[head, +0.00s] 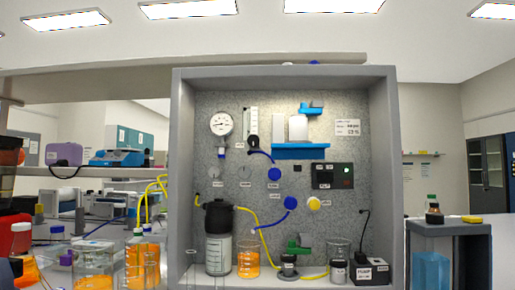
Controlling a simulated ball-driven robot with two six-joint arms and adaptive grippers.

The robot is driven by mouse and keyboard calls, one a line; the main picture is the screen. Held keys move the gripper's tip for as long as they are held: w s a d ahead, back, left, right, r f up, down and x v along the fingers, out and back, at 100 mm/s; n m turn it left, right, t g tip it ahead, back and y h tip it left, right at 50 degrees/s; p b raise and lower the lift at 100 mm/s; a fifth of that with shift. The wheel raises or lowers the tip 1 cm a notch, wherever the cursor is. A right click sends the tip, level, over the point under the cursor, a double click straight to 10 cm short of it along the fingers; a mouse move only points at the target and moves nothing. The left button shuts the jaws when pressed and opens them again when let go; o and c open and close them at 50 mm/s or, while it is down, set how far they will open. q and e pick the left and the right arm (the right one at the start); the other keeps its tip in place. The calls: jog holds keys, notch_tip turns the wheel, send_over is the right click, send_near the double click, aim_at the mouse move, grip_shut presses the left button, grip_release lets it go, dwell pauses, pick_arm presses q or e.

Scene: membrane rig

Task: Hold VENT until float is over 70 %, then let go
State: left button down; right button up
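The membrane rig is a grey open-fronted cabinet (182,180) with a speckled back panel. A clear upright tube with a scale (253,120) is on the panel, dark at its lower end; the float's level is too small to read. Below it are a round blue knob (275,174), a lower blue knob (291,203) and a yellow knob (313,204). A black control box (332,176) has a lit green light. The small labels are unreadable, so I cannot tell which control is VENT. Neither of my grippers shows in the head view.
A round gauge (221,123) is at upper left. A black-topped bottle (218,242), a beaker of orange liquid (248,258) and a black pump box (371,272) stand on the cabinet floor. More orange-filled glassware (93,262) stands at left. A grey stand (448,228) is at right.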

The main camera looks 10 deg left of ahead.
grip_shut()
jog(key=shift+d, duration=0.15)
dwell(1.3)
